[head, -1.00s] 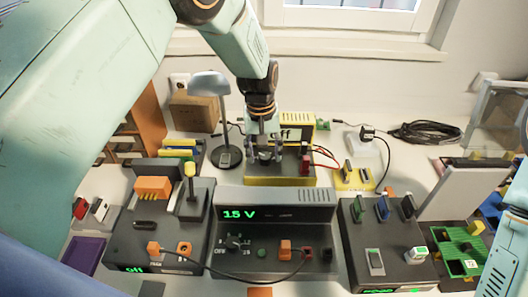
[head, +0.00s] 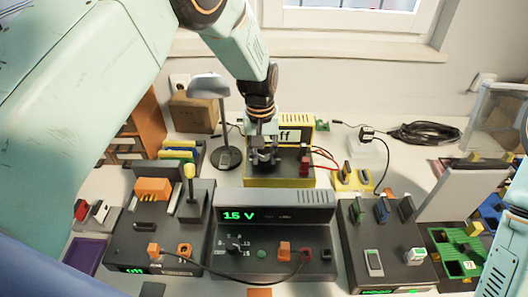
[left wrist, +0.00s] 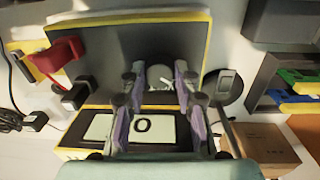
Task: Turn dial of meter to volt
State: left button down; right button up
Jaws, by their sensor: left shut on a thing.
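The meter (head: 290,169) is a black-faced box with a yellow case, standing at the back middle of the table. My left gripper (head: 265,158) is over the meter's face, pointing down. In the left wrist view, my left gripper (left wrist: 160,79) has its fingers on both sides of the pale round dial (left wrist: 159,76) and is shut on it. The dial's pointer setting is unclear. A red plug (head: 305,166) sits on the meter's right side. My right gripper is out of view.
A grey lamp (head: 225,120) and a cardboard box (head: 194,112) stand left of the meter. Red leads and a yellow block (head: 354,180) lie to the right, with a black cable coil (head: 425,132) behind.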

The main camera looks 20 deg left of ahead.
aim_at(263, 155)
pick_arm(q)
jog(key=shift+r+m+p, duration=0.15)
jog(key=shift+m+p, duration=0.6)
jog(key=shift+m, duration=0.45)
jog(key=m+p, duration=0.1)
jog(key=m, duration=0.1)
jog(key=shift+m, duration=0.4)
jog(key=m+p, duration=0.1)
jog(key=m, duration=0.4)
jog(key=shift+w+g+p, duration=0.15)
jog(key=shift+g+p, duration=0.15)
jog(key=shift+p, duration=0.05)
jog(key=shift+m, duration=0.4)
jog(key=c, duration=1)
grip_release()
notch_tip(263, 155, up, 12)
jog(key=shift+w+a, duration=0.15)
jog(key=shift+a, duration=0.1)
